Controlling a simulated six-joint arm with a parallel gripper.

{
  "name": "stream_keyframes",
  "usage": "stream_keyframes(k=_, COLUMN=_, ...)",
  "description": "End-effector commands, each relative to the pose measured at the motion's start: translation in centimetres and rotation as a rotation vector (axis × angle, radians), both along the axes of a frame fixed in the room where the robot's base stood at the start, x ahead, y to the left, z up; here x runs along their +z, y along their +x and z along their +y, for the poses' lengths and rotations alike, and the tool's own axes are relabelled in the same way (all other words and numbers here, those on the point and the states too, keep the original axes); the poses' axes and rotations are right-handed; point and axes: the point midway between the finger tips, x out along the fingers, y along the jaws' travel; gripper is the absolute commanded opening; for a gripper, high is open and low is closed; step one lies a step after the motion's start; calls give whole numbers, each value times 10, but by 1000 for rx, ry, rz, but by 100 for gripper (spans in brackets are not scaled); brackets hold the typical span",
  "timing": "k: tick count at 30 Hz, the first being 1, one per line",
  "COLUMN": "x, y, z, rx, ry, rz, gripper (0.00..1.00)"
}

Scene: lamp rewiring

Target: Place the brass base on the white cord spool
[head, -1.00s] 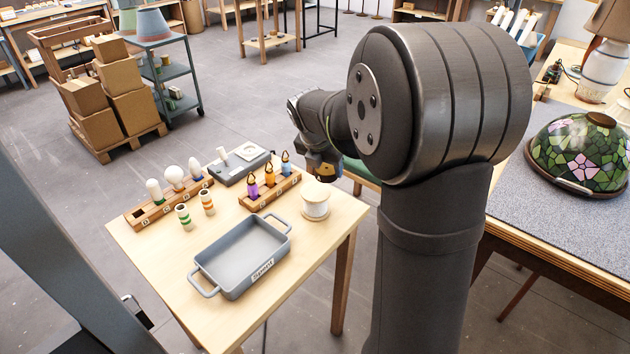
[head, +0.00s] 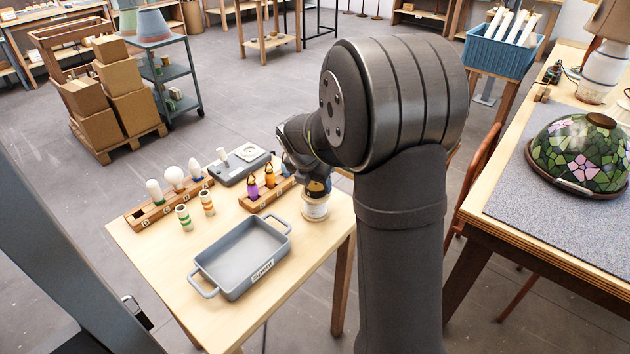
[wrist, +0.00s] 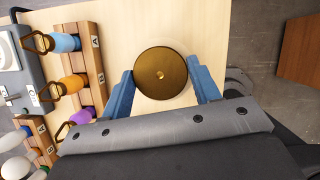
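The brass base (wrist: 160,73) shows as a round brass disc in the wrist view, between the two blue fingers of my gripper (wrist: 162,82). The fingers meet its left and right edges, so my gripper is shut on it. In the head view my gripper (head: 317,187) is right above the white cord spool (head: 316,209), which stands upright near the table's right edge. I cannot tell whether the base touches the spool top.
A grey tray (head: 207,272) lies left of the spool on the table. Free tabletop lies right of the tray.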

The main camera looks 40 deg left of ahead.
Motion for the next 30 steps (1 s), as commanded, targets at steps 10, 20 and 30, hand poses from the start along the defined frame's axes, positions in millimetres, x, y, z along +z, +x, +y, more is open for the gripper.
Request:
stream_keyframes(k=10, x=1, y=0, z=0, rx=0, ry=1, rz=-1, gripper=75)
stream_keyframes(k=20, x=41, y=-15, z=-2, rx=3, ry=4, rz=-3, gripper=75)
stream_keyframes(k=30, x=101, y=-39, z=-7, rx=1, ry=3, rz=-2, gripper=75)
